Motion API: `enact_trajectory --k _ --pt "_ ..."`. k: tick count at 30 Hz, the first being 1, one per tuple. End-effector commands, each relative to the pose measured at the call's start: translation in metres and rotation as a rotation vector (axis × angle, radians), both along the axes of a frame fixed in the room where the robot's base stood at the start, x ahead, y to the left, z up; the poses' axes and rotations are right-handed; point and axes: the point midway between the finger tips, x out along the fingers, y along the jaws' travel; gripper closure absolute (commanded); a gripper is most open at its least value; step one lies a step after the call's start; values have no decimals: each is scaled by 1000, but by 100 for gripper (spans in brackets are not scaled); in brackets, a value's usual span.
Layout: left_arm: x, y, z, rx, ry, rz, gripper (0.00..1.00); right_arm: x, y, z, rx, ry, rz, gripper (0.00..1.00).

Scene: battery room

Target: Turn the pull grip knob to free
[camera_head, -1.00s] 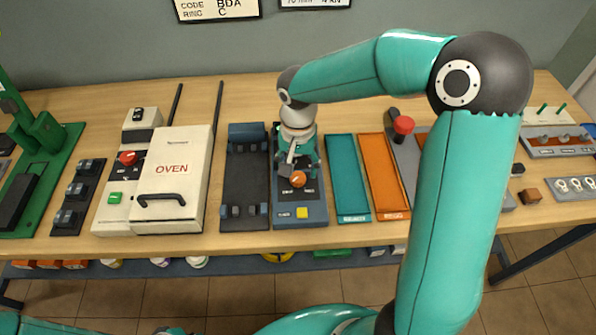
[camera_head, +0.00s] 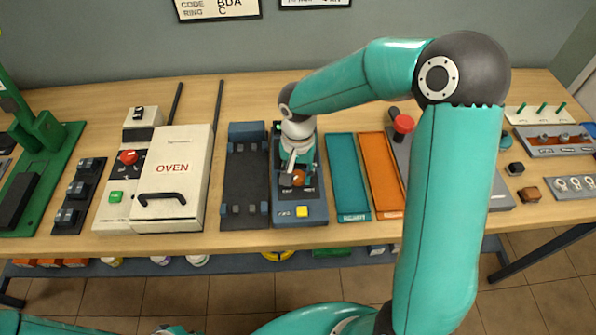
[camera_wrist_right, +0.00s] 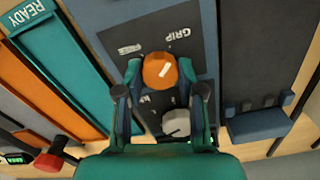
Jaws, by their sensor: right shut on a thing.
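The pull grip knob (camera_wrist_right: 158,71) is orange and round with a white pointer line. It sits on a dark panel with GRIP and FREE labels, which appear upside down in the right wrist view. The pointer slants up and to the right there, toward the GRIP side. In the head view the knob (camera_head: 298,179) is partly covered by my gripper. My right gripper (camera_wrist_right: 160,72) is shut on the knob, one finger on each side; it also shows in the head view (camera_head: 291,172).
A grey knob (camera_wrist_right: 176,122) sits between my fingers' bases on the same panel. A yellow button (camera_head: 302,211) is at the panel's front. Teal (camera_head: 348,180) and orange (camera_head: 382,175) trays lie to the right; a dark stand (camera_head: 245,190) is close on the left.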

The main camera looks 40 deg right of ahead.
Motion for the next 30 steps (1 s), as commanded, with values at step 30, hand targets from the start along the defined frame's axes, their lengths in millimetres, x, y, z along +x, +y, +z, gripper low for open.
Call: enact_trajectory --k 30 --pt "0 0 -21 0 0 0 100 2 1 0 -2 -5 576 97"
